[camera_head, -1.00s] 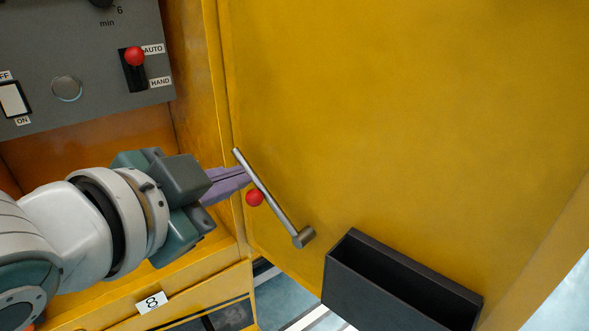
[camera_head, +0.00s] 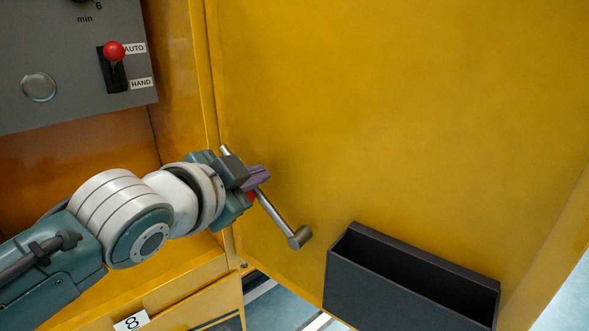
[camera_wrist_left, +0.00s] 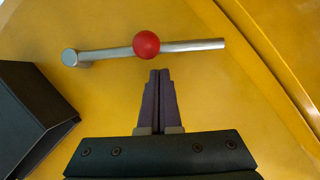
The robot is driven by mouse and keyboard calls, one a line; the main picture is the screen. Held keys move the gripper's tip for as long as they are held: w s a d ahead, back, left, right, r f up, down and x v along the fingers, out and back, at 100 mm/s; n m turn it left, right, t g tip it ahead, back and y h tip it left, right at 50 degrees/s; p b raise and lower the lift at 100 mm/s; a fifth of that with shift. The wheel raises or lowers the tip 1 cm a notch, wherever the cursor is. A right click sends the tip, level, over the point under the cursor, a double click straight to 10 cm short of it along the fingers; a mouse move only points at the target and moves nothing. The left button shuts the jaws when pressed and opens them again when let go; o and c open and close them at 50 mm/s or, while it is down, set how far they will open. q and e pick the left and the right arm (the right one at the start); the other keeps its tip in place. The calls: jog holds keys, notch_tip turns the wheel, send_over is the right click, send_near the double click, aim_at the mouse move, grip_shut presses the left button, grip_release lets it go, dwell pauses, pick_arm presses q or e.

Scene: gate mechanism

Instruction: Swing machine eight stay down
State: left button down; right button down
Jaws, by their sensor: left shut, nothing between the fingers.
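The stay (camera_head: 273,213) is a grey metal bar on the inner face of a yellow panel, with a round pivot end at its lower right. It slants up to the left in the head view. In the left wrist view the stay (camera_wrist_left: 190,46) carries a red ball knob (camera_wrist_left: 146,43) near its middle. The knob is mostly hidden by my gripper in the head view. My left gripper (camera_head: 266,175) is shut and empty, its fingertips in front of the bar. In the left wrist view the fingertips (camera_wrist_left: 160,72) point at the knob from just below. My right gripper is not in view.
A label reading 8 (camera_head: 131,321) is on the yellow frame below. A dark open bin (camera_head: 410,285) hangs on the panel right of the pivot. A grey control panel (camera_head: 60,100) with a red-tipped AUTO/HAND lever (camera_head: 114,50) is at upper left.

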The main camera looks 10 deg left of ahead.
pick_arm(q)
jog(key=shift+a+f, duration=0.4)
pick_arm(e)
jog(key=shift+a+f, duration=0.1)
